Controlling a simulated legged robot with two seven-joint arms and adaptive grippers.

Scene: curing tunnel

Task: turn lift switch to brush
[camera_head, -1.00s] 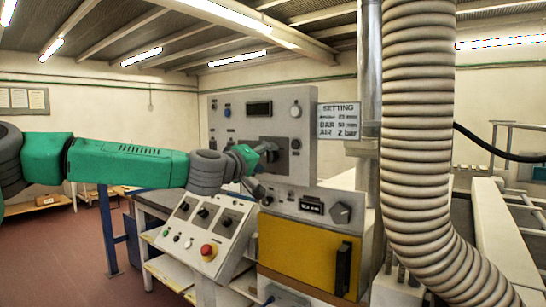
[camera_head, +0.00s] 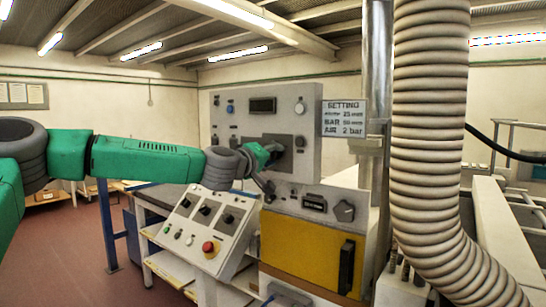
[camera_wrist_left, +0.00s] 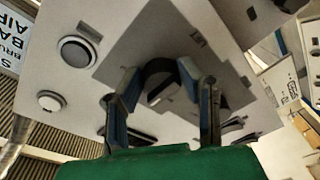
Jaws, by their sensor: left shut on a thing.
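The switch (camera_wrist_left: 160,86) is a dark round knob with a raised bar, on a grey plate (camera_wrist_left: 212,60) of the upright panel. In the wrist view my left gripper (camera_wrist_left: 158,84) has one finger on each side of the knob and is shut on it. The bar looks slanted in that view; the small labels around it are too blurred to read. In the head view my left gripper (camera_head: 272,152) is at the dark plate of the upright panel (camera_head: 292,117) and hides most of the switch. My right gripper does not show.
A sloped console (camera_head: 207,228) with knobs and a red button (camera_head: 209,247) stands below my left arm. A yellow door (camera_head: 300,255) with a dark handle is below the panel. A sign (camera_head: 344,118) and a thick ribbed hose (camera_head: 430,130) stand to the right.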

